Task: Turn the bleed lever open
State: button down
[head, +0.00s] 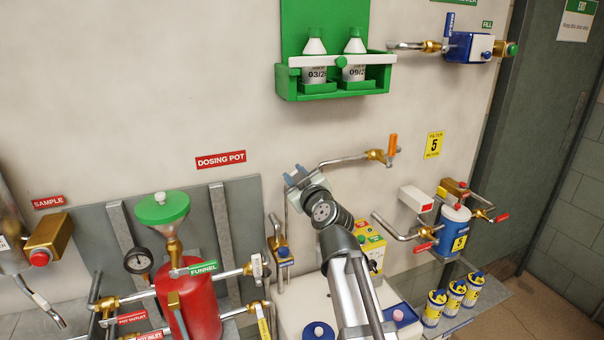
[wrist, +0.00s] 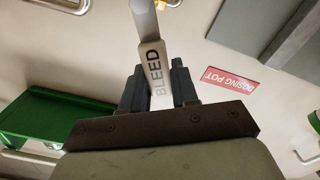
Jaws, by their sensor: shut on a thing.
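The bleed lever (wrist: 152,50) is a pale flat bar marked "BLEED" in dark letters. In the wrist view it runs down from the top edge between the dark fingers of my gripper (wrist: 158,80). My gripper is shut on it, with a finger on each side. In the head view my gripper (head: 296,178) is close to the wall, right of and a little below the "DOSING POT" sign (head: 221,160). I cannot make out the lever clearly there, as my gripper and wrist cover that spot.
A red dosing pot (head: 183,295) with a green funnel (head: 161,208) stands to the left. An orange-handled valve (head: 391,146) is right of my gripper. A green rack (head: 338,90) with two bottles hangs above. Bare wall lies between them.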

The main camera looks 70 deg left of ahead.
jog(key=s+f+n, duration=0.3)
jog(key=f+n, duration=0.3)
jog(key=n, duration=0.6)
jog(key=shift+s, duration=0.35)
jog(key=shift+f, duration=0.2)
jog(key=c, duration=0.9)
grip_release()
jog(key=shift+c, duration=0.2)
jog(key=shift+d, duration=0.15)
jog(key=d, duration=1.3)
jog(key=shift+d, duration=0.25)
